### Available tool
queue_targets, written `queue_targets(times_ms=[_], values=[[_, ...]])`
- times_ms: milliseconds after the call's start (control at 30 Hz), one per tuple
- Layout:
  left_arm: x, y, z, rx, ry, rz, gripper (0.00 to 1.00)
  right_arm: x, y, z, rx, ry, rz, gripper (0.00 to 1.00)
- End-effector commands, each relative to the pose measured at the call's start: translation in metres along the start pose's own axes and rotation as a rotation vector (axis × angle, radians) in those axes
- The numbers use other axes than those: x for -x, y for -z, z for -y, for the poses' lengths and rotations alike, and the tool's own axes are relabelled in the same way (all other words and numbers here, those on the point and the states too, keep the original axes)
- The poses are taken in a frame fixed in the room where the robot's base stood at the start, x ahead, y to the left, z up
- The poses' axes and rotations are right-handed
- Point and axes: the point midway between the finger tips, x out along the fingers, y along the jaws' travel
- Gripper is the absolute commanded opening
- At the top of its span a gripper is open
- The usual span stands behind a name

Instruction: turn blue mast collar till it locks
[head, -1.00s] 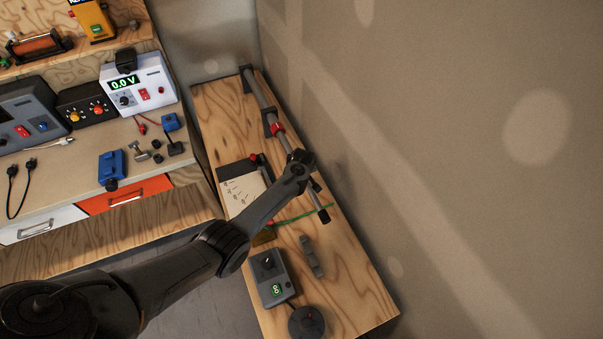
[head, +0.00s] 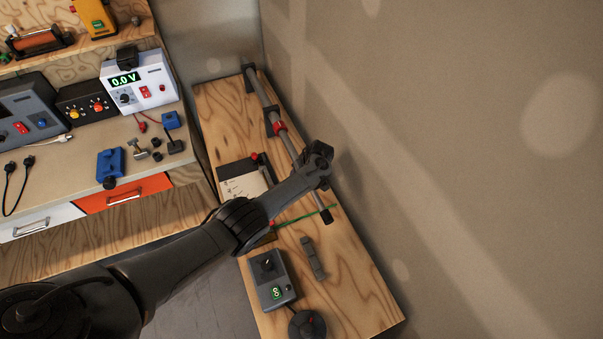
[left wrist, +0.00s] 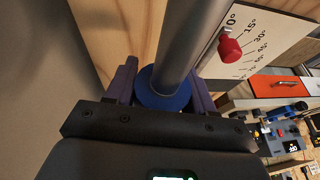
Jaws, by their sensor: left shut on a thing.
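The blue mast collar (left wrist: 165,92) is a ring around the grey mast tube (left wrist: 190,40) in the left wrist view. My left gripper (left wrist: 163,85) is shut on the collar, with one dark finger on each side. In the head view my left gripper (head: 318,165) is at the lower part of the mast (head: 268,98), and the collar is hidden there. A white card with angle marks (left wrist: 275,35) lies beside the mast, with a red knob (left wrist: 229,49) close to its 0° mark. I cannot tell whether the collar is locked. My right gripper is out of view.
The mast lies along a narrow wooden bench (head: 225,105) by the wall. It has grey brackets and a red ring (head: 279,127). A grey box with a green display (head: 270,280) and a grey bar (head: 312,257) are at the near end. A workbench with drawers (head: 125,195) stands left.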

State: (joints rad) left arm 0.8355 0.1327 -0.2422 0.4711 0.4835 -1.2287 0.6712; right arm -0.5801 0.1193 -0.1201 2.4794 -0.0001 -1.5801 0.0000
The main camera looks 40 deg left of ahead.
Motion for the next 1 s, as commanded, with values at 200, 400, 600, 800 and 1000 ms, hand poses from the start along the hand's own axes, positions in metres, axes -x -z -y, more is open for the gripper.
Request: queue_targets(times_ms=[200, 400, 600, 800, 1000], values=[[-0.001, -0.001, 0.000, -0.002, 0.001, 0.002, 0.73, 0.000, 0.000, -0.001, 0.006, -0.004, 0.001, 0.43], [-0.001, -0.001, 0.000, -0.001, 0.000, 0.001, 0.74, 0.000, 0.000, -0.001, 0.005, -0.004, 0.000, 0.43], [0.006, 0.000, 0.000, -0.001, -0.001, 0.000, 0.74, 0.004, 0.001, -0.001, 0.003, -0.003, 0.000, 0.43], [0.033, 0.001, 0.000, -0.002, -0.003, 0.000, 0.74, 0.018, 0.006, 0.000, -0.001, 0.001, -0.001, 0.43], [0.067, 0.001, 0.000, -0.002, -0.002, -0.001, 0.74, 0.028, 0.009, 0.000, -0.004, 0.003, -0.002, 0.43]])
